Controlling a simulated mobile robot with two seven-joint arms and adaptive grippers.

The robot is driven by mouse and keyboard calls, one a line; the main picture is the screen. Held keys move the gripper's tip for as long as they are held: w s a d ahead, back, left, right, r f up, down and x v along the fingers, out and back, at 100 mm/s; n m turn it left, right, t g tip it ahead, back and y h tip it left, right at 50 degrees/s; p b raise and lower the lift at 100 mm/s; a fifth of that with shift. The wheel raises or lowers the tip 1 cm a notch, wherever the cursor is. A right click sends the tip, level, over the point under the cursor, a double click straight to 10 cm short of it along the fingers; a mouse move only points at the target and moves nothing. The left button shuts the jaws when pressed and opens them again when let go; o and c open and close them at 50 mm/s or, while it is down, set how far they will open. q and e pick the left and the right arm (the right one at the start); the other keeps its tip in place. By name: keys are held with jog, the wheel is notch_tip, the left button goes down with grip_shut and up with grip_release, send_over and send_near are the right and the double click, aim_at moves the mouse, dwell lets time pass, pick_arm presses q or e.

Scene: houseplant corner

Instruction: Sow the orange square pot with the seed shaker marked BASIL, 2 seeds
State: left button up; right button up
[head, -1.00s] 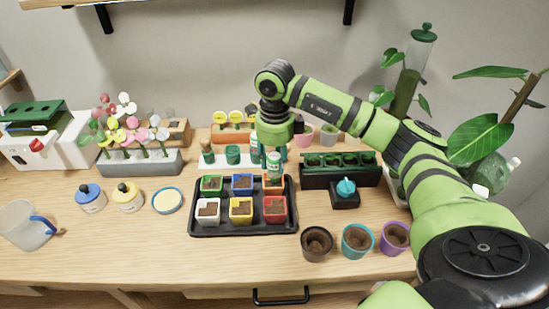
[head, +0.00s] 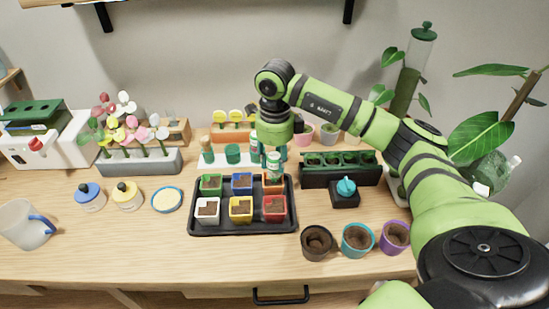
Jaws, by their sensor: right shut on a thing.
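The orange square pot (head: 279,187) sits in the back right place of the black tray, with brown soil in it. My right gripper (head: 274,152) points down above it, shut on a green and white seed shaker (head: 274,166). The shaker hangs close over the pot and hides part of it. I cannot read its label, and no seeds can be made out. My left gripper is not in view.
The black tray (head: 243,228) also holds green, blue, white, yellow and red pots. Behind it a white rack (head: 220,163) holds other green-capped containers. A dark planter box (head: 340,177) stands to the right, and round pots (head: 317,241) at front right.

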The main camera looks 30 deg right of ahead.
dwell(0.4)
jog(key=shift+r+p, duration=2.35)
jog(key=shift+r, duration=1.15)
jog(key=shift+f, duration=0.1)
jog(key=shift+f+b, duration=2.3)
jog(key=shift+f, duration=0.6)
jog(key=shift+f+b, duration=0.5)
jog(key=shift+f, duration=0.1)
jog(key=shift+r, duration=0.1)
jog(key=shift+r+p, duration=2.35)
jog(key=shift+r, duration=1.15)
